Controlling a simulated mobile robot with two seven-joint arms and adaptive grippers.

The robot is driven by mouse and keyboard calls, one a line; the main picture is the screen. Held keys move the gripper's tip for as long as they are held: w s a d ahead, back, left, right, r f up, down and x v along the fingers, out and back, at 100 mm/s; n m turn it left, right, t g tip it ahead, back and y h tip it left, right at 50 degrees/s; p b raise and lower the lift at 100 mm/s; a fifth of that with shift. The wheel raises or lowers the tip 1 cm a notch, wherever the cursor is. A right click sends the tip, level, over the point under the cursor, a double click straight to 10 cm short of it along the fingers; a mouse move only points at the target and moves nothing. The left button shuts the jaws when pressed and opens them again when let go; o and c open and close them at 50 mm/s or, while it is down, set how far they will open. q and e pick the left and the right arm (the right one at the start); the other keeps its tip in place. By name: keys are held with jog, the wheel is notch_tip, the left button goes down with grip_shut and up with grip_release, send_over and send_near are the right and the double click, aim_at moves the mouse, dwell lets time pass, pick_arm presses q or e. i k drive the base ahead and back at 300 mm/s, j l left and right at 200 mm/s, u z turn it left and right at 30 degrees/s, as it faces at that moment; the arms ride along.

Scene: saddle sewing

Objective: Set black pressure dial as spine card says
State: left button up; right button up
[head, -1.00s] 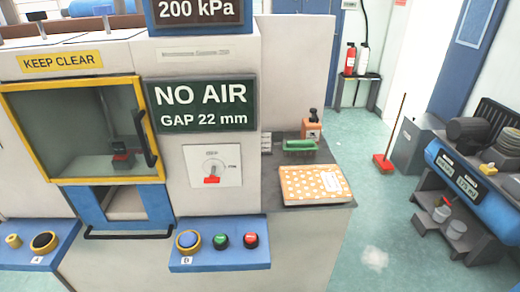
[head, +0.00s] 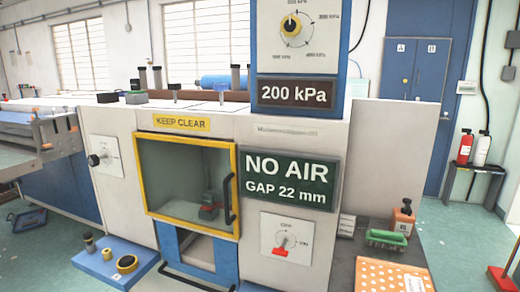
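No spine card can be made out for sure. Neither gripper is in view.
A green sign (head: 289,178) reads "NO AIR GAP 22 mm". Below it is a dial with a red handle (head: 281,252). A yellow-framed window (head: 148,178) is shut. A dotted orange item (head: 375,282) lies on the right ledge near a green brush (head: 386,238).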

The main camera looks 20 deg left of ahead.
aim_at(174, 87)
jog(key=j, duration=0.75)
jog(key=k+j, duration=0.15)
jog(key=j, duration=0.6)
jog(key=i+z, duration=0.05)
